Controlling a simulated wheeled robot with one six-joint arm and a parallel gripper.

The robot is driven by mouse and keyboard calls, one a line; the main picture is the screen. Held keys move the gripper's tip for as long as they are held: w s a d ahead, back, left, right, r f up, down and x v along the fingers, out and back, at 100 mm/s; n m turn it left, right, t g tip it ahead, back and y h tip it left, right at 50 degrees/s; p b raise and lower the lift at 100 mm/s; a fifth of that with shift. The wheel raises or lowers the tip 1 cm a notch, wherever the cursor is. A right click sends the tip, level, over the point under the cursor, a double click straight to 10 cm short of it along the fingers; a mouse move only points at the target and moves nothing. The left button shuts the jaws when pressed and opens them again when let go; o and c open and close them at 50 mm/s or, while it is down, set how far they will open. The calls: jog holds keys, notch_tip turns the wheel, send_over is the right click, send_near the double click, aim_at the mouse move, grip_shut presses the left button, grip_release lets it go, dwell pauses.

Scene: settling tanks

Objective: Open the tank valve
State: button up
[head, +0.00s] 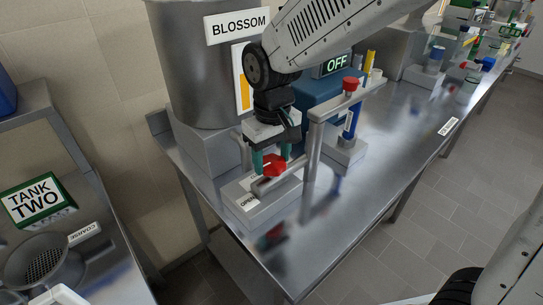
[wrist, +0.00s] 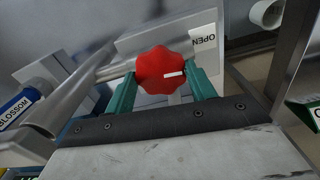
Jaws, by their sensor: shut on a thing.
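The tank valve has a red lobed knob (head: 274,166) with a white pointer line, on a grey base below the steel tank (head: 190,70) labelled BLOSSOM. My gripper (head: 271,162) reaches down to the knob, with its green fingers shut on either side of it. In the wrist view the red knob (wrist: 162,70) sits between the two green fingertips (wrist: 163,84). Its white line points right, towards the OPEN label (wrist: 203,46). The underside of the knob is hidden.
A grey post with a crossbar (head: 314,150) stands close to the right of my gripper. A blue unit with an OFF display (head: 335,65) and a blue cylinder (head: 350,122) stand behind it. The steel bench (head: 390,140) is clear at front right. A TWO sign (head: 40,201) and strainer lie left.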

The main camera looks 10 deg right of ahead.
aim_at(272, 163)
jog(key=shift+n, duration=0.6)
jog(key=o, duration=1)
jog(key=shift+r, duration=3.95)
jog(key=shift+s, duration=0.1)
